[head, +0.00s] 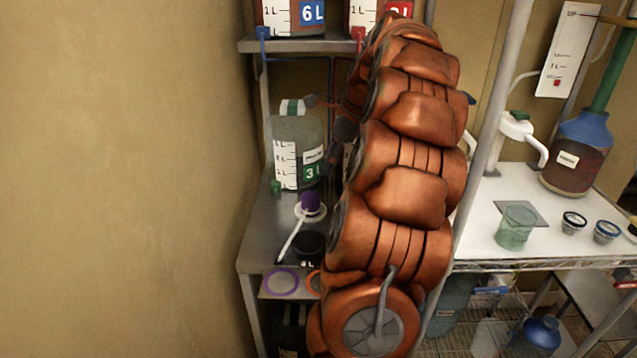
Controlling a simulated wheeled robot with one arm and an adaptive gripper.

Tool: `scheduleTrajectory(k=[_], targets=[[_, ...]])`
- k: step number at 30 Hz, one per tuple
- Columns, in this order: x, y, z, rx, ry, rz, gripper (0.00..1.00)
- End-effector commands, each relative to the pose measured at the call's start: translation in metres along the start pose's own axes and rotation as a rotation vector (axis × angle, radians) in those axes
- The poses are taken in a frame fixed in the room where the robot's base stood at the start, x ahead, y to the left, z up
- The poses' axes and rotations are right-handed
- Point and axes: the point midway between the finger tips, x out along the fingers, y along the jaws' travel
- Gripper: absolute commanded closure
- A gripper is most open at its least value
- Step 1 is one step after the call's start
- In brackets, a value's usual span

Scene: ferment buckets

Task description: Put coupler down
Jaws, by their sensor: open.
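My copper arm fills the middle of the head view and hides much behind it. My gripper (320,127) shows only in part, left of the arm, beside the upper part of a clear carboy (286,137) on the grey bench; it is open. A white and green piece (292,106) sits at the carboy's top, close to one fingertip. I cannot tell whether they touch, or whether this piece is the coupler. A purple-topped piece with a white disc (310,206) stands on the bench in front of the carboy.
The carboy has a green 3 L label. A shelf (300,45) above holds containers marked 6 L and others. A dark cup (310,244) stands near the bench's front edge. At right, a white table (480,232) holds a green beaker (515,227), small jars and a blue-topped carboy (574,158).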

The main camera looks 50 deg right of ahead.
Motion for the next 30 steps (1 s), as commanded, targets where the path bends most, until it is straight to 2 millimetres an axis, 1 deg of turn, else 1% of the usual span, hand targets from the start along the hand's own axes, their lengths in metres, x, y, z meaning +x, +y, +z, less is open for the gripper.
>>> scheduleTrajectory(k=[5,7,8,11,14,15,16,18,20,21,24,26,27,30], targets=[[-0.001,0.001,0.000,-0.001,0.000,0.002,0.25],[0.001,0.004,0.004,-0.020,0.002,0.006,0.25],[0.002,0.007,0.007,-0.038,0.004,0.011,0.25],[0.012,0.028,0.028,-0.157,0.017,0.041,0.25],[0.026,0.066,0.057,-0.358,0.035,0.086,0.25],[0.032,0.085,0.068,-0.453,0.044,0.109,0.25],[0.036,0.098,0.076,-0.527,0.050,0.121,0.25],[0.048,0.131,0.090,-0.695,0.065,0.160,0.25],[0.055,0.160,0.098,-0.836,0.076,0.193,0.25],[0.061,0.179,0.102,-0.930,0.082,0.217,0.25],[0.072,0.225,0.106,-1.162,0.096,0.274,0.25],[0.079,0.253,0.103,-1.299,0.104,0.311,0.25],[0.082,0.270,0.101,-1.391,0.108,0.332,0.25],[0.091,0.312,0.089,-1.615,0.113,0.398,0.25]])
